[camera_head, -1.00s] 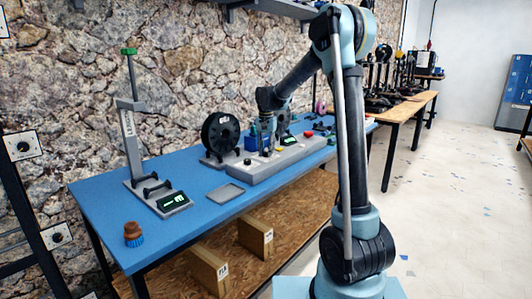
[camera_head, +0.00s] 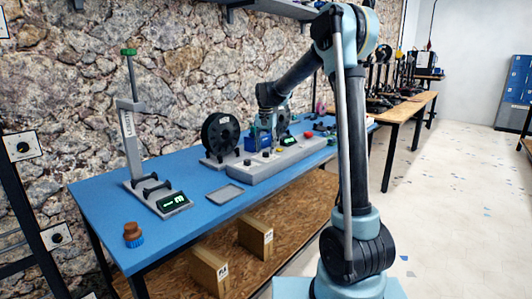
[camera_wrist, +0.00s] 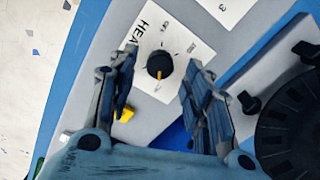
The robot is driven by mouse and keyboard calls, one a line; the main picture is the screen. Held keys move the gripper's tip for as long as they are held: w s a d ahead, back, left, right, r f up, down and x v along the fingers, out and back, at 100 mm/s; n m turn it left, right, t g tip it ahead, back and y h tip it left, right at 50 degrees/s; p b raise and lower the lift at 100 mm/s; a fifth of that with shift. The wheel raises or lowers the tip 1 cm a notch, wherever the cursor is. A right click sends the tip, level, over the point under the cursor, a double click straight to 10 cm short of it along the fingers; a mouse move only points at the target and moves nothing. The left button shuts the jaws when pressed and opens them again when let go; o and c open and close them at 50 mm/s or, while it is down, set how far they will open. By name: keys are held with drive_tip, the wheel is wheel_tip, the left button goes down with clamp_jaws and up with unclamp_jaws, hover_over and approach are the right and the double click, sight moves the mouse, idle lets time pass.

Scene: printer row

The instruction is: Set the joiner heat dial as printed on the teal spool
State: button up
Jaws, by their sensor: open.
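The heat dial (camera_wrist: 159,65) is a round black knob with an orange pointer mark. The mark points toward the bottom of the wrist view. My gripper (camera_wrist: 160,78) is open, its fingers on either side of the dial in that view; I see no contact. In the head view the joiner (camera_head: 240,174) is the long grey unit on the blue bench. I cannot make out a teal spool or its printing.
A black spool (camera_head: 220,134) stands behind the joiner. A yellow part (camera_wrist: 127,114) shows near my left finger.

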wheel_tip(320, 180, up, 10)
idle(0.4)
drive_tip(key=shift+r, duration=0.1)
drive_tip(key=s+d+f+n+t, duration=0.1)
drive_tip(key=s+d+f, duration=0.2)
drive_tip(key=s+d, duration=1.5)
drive_tip(key=s+d+f+n, duration=0.1)
drive_tip(key=s+d+f, duration=0.2)
drive_tip(key=s+f, duration=0.5)
drive_tip(key=s+d+f+n+t, duration=0.1)
drive_tip(key=s+d+f, duration=0.2)
drive_tip(key=s+f, duration=0.6)
drive_tip(key=s, duration=0.5)
drive_tip(key=shift+s+f, duration=0.3)
drive_tip(key=shift+s, duration=0.1)
